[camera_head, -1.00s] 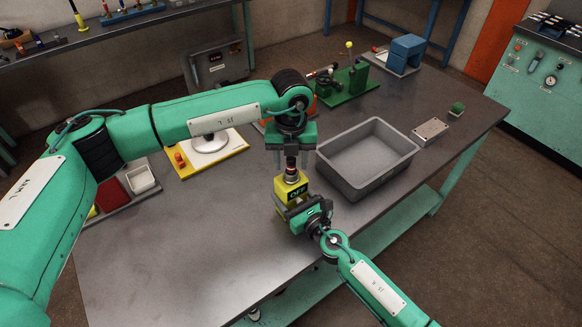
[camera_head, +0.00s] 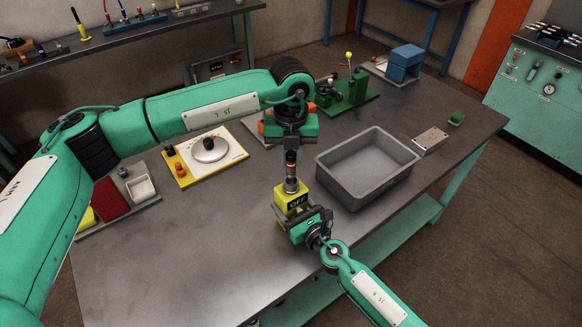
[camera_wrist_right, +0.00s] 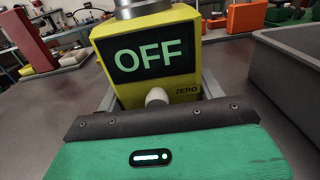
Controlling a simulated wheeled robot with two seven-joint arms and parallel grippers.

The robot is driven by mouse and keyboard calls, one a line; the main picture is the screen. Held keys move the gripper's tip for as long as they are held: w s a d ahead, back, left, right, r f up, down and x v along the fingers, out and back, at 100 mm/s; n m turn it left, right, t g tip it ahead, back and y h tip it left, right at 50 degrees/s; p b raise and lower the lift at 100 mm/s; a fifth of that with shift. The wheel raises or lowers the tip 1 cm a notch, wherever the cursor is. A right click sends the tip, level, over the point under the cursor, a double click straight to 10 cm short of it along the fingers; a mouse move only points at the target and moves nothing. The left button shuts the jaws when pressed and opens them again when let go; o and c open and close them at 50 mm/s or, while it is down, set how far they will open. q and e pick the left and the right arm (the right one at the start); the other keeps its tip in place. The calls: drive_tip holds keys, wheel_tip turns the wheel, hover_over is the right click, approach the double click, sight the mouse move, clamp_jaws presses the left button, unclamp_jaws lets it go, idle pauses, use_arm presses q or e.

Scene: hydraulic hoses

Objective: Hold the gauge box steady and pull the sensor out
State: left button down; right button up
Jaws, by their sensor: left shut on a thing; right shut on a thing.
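The yellow gauge box (camera_head: 291,196) stands upright near the middle of the table. Its display reads OFF in the right wrist view (camera_wrist_right: 150,55). My right gripper (camera_head: 303,222) is shut on the gauge box from the near side. The sensor (camera_head: 291,163), dark with a red band, stands upright above the box. A grey metal collar (camera_wrist_right: 140,8) shows on the box top; whether the sensor still sits in it is unclear. My left gripper (camera_head: 290,143) points down, shut on the sensor's upper part. Its fingertips are hard to make out.
A grey bin (camera_head: 367,170) stands just right of the box. A metal block (camera_head: 430,140) and small green block (camera_head: 456,119) lie farther right. A yellow-edged board (camera_head: 205,155) with a white dial is at left. The table's front left is clear.

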sight(291, 153)
use_arm(q)
wheel_tip(291, 153, up, 5)
drive_tip(key=shift+r, duration=0.2)
use_arm(e)
drive_tip(key=o, duration=1.2)
drive_tip(key=shift+o, duration=0.2)
drive_tip(key=shift+s, duration=0.1)
drive_tip(key=v, duration=1.1)
drive_tip(key=shift+s+d, duration=0.1)
drive_tip(key=shift+d, duration=0.05)
drive_tip(key=shift+s+d+r, duration=0.1)
drive_tip(key=shift+s+d, duration=0.05)
drive_tip(key=shift+s, duration=0.05)
